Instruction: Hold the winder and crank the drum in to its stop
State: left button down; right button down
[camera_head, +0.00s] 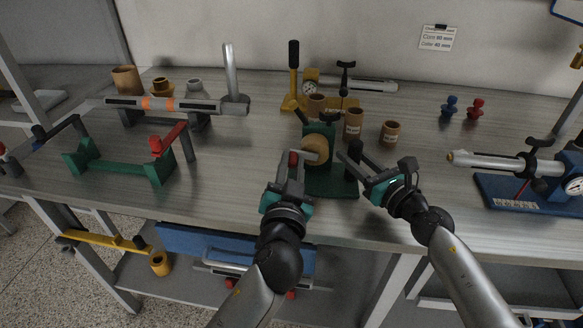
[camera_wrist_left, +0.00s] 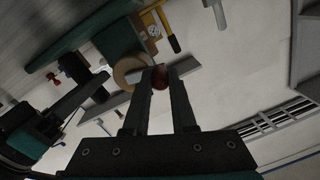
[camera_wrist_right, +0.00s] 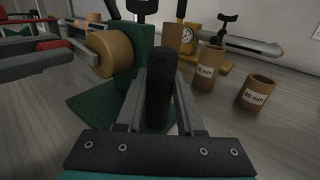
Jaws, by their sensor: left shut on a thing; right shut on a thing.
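The winder is a dark green stand on a flat green base (camera_head: 331,184) near the middle of the bench's front. Its tan drum (camera_head: 316,149) sits on the left face; it also shows in the right wrist view (camera_wrist_right: 108,54). My left gripper (camera_head: 293,164) is shut on a red knob beside the drum; the red knob shows between the fingers in the left wrist view (camera_wrist_left: 160,76). My right gripper (camera_head: 354,162) is shut on an upright black post (camera_wrist_right: 158,88) at the winder's right side. The fingers partly hide the knob and its crank.
Tan cups (camera_head: 353,124) stand just behind the winder. A yellow-based gauge device (camera_head: 311,84) is farther back. A green cradle (camera_head: 120,170) stands left, and a blue-based instrument (camera_head: 530,197) stands right. Open bench lies between the winder and that instrument.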

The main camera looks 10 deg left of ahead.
aim_at(317, 151)
pick_arm(q)
jog(key=m, duration=0.1)
jog(key=r+m, duration=0.1)
jog(key=m, duration=0.1)
jog(key=shift+d+r+m, duration=0.25)
jog(key=shift+m, duration=0.15)
jog(key=m, duration=0.2)
jog(key=d+r+m, duration=0.1)
jog(key=m, duration=0.1)
jog(key=d+r+m, duration=0.1)
jog(key=m, duration=0.2)
jog(key=shift+w, duration=0.15)
jog(key=m, duration=0.1)
jog(key=d+m, duration=0.1)
jog(key=m, duration=0.1)
jog(key=shift+r, duration=0.1)
jog(key=d+m, duration=0.1)
jog(key=m, duration=0.1)
jog(key=shift+m, duration=0.4)
jog(key=shift+w+d+f+m, duration=0.1)
jog(key=shift+d+f+m, duration=0.3)
jog(key=shift+m, duration=1.15)
jog(key=shift+d+f+m, duration=0.2)
jog(key=shift+d+m, duration=0.45)
jog(key=shift+m, duration=0.95)
jog(key=shift+w+d+f+m, duration=0.1)
jog(key=shift+d+f+m, duration=0.3)
jog(key=shift+m, duration=1.15)
jog(key=shift+d, duration=0.15)
